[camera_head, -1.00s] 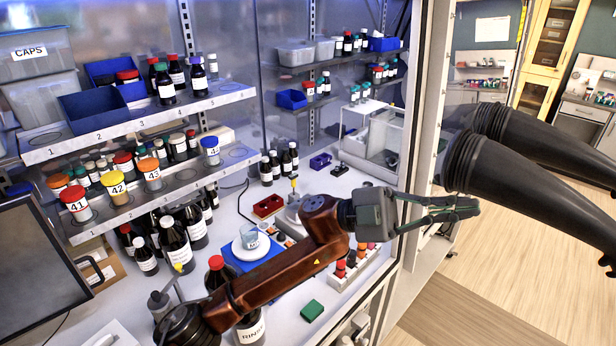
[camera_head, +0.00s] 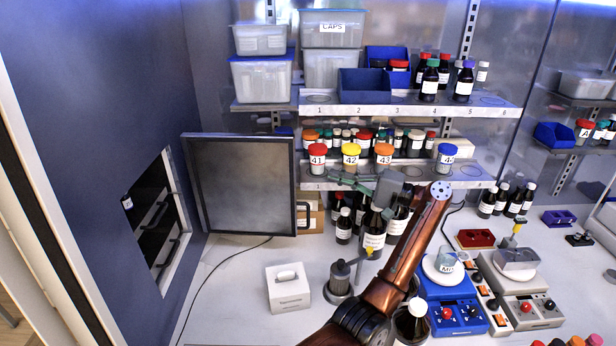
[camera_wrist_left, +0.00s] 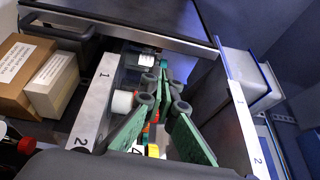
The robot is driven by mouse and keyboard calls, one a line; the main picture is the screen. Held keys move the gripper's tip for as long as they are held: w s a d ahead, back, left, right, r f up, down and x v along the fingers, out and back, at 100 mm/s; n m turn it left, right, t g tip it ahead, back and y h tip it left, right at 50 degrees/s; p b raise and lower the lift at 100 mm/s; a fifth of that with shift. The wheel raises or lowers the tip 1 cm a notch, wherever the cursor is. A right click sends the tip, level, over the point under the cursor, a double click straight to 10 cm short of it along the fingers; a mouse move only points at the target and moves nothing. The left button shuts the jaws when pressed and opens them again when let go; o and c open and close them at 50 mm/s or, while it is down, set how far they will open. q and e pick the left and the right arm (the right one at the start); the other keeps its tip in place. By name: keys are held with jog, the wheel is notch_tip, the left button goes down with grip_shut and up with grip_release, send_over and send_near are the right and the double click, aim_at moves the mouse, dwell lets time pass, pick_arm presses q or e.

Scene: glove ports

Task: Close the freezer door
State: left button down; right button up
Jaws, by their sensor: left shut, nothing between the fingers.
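The freezer door (camera_head: 240,185) is a dark grey panel with a dark handle (camera_head: 305,217) on its right edge. It stands open to the right of the freezer opening (camera_head: 158,220) in the left wall, where dark inner shelves show. My left gripper (camera_head: 336,179) is shut and empty. It is in front of the lower shelf, right of the door and apart from it, with its green fingers pointing left. In the left wrist view the fingers (camera_wrist_left: 163,68) point toward the door (camera_wrist_left: 165,18), whose handle (camera_wrist_left: 60,28) is at upper left. My right gripper is not in view.
The lower shelf with numbered jars (camera_head: 351,157) is close behind the gripper. Brown bottles (camera_head: 372,238) stand below it. A white box (camera_head: 288,288) and a grey dispenser (camera_head: 340,280) stand on the bench. The bench below the door is mostly clear.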

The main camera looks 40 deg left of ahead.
pick_arm(q)
jog(key=s+a+f+p, duration=0.2)
jog(key=a, duration=0.8)
jog(key=shift+s+h, duration=0.3)
jog(key=shift+s, duration=0.1)
